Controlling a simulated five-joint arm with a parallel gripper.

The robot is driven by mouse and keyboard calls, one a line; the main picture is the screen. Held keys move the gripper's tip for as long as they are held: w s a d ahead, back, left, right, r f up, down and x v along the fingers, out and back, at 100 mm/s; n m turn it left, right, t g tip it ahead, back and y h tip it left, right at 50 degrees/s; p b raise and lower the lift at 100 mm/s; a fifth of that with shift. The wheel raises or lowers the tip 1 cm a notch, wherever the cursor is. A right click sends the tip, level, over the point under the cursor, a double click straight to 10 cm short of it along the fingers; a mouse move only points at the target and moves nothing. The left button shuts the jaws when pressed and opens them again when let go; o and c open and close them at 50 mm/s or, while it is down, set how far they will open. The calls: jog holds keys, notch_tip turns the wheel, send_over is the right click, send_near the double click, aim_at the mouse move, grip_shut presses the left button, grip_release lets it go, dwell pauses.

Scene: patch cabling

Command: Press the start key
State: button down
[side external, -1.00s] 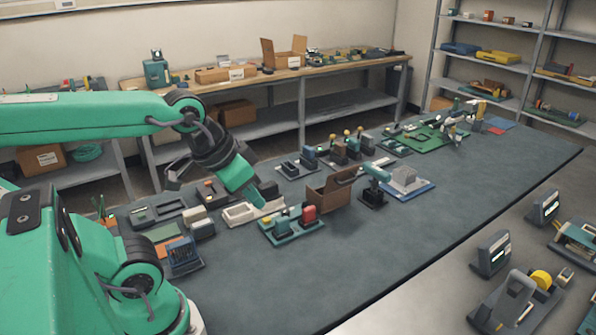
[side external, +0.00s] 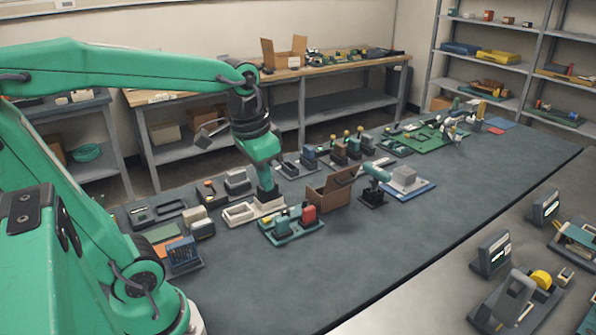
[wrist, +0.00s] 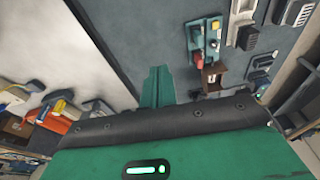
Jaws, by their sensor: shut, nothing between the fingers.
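My gripper (side external: 267,190) is shut and empty, pointing down behind the teal board. Its closed fingers also show in the wrist view (wrist: 157,86). The teal board (side external: 291,228) carries a red block (side external: 309,215) and small green and yellow parts; it lies just in front and to the right of the fingertips. It also shows in the wrist view (wrist: 206,40), to the right of the fingers. I cannot tell which part is the start key. The fingertips overlap a pale block in the side view, and I cannot tell whether they touch it.
A white open tray (side external: 238,214) lies just left of my fingertips. An open brown box (side external: 330,192) stands to the right, with a teal device (side external: 375,180) beyond it. The front of the dark mat (side external: 400,260) is clear.

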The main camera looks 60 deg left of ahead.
jog(key=w+a+f+g+h, duration=0.1)
jog(key=w+a+f+g, duration=0.2)
jog(key=w+a+g, duration=0.4)
jog(key=m+g+h, duration=0.1)
jog(key=g+h, duration=0.1)
jog(key=h, duration=0.1)
send_over(268, 218)
notch_tip(268, 218, down, 8)
jog(key=shift+f, duration=0.25)
jog(key=shift+a, duration=0.1)
jog(key=shift+f, duration=0.1)
jog(key=shift+f, duration=4.3)
